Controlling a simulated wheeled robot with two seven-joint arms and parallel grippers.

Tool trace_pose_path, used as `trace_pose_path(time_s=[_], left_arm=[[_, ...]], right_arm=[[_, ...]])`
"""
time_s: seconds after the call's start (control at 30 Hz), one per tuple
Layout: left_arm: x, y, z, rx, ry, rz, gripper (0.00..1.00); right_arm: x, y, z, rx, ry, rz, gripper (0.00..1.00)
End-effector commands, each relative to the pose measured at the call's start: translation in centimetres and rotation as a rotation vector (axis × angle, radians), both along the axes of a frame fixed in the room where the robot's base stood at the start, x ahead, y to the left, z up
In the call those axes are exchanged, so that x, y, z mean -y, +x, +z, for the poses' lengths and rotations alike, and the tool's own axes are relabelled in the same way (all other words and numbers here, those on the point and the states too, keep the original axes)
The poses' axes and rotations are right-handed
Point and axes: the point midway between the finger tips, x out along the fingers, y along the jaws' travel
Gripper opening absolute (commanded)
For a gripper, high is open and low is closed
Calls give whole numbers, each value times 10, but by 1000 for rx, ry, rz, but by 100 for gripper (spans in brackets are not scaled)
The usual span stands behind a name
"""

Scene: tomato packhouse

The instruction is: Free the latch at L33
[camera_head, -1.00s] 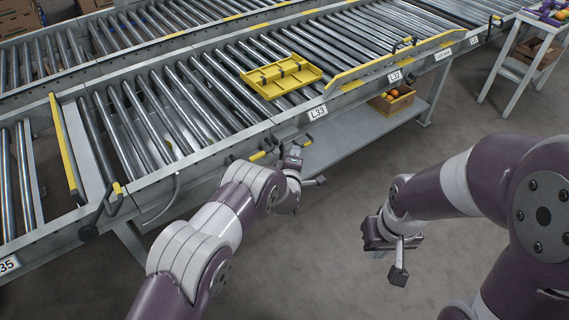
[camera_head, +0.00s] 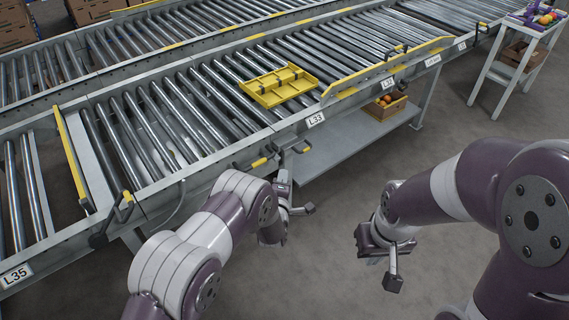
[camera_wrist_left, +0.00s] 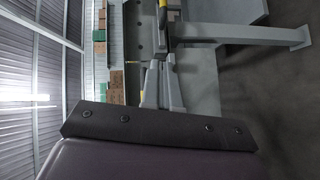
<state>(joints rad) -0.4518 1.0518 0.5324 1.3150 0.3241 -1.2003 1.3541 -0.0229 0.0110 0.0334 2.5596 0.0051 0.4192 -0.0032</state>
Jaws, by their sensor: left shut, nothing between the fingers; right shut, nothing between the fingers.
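The L33 label (camera_head: 316,119) is on the near side rail of the roller conveyor. Just left of it and lower, a yellow grip (camera_head: 260,162) and a dark hooked lever piece (camera_head: 301,148) stick out from the rail; I cannot tell how the latch is set. My left gripper (camera_head: 283,177) is shut and empty, just below and in front of these parts, seemingly apart from them. In the left wrist view its fingers (camera_wrist_left: 160,75) point at the conveyor's side, with a bit of yellow beyond. My right gripper (camera_head: 392,270) is shut and empty over open floor, away from the conveyor.
A yellow tray (camera_head: 263,98) lies on the rollers behind L33. A yellow-edged guide (camera_head: 388,66) slants along the rail to the right. A lower shelf (camera_head: 340,138) holds a crate of produce (camera_head: 382,113). Another lever (camera_head: 100,240) is near L35. Floor in front is free.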

Motion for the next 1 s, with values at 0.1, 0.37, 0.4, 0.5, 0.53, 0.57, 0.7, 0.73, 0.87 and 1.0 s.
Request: trace_pose_path(time_s=[0.1,0.37,0.4,0.5,0.53,0.57,0.7,0.73,0.87,1.0], left_arm=[[-3,-17,4,-3,0,0,0],[-5,-29,3,0,0,1,0],[-5,-29,3,0,0,1,0],[-5,-28,3,-1,0,1,0],[-5,-28,3,-1,0,1,0],[-5,-28,3,-1,0,1,0],[-5,-28,3,-1,0,1,0],[-5,-28,3,-1,0,1,0],[-5,-29,-2,-17,65,-10,0],[-8,-69,-70,-311,423,-170,0]], right_arm=[[0,0,9,0,0,0,0],[0,0,10,0,0,0,0],[0,0,10,0,0,0,0],[0,0,10,0,0,0,0],[0,0,10,0,0,0,0],[0,0,10,0,0,0,0],[0,0,10,0,0,0,0],[0,0,10,0,0,0,0],[0,0,10,0,0,0,0],[0,0,10,0,0,0,0]])
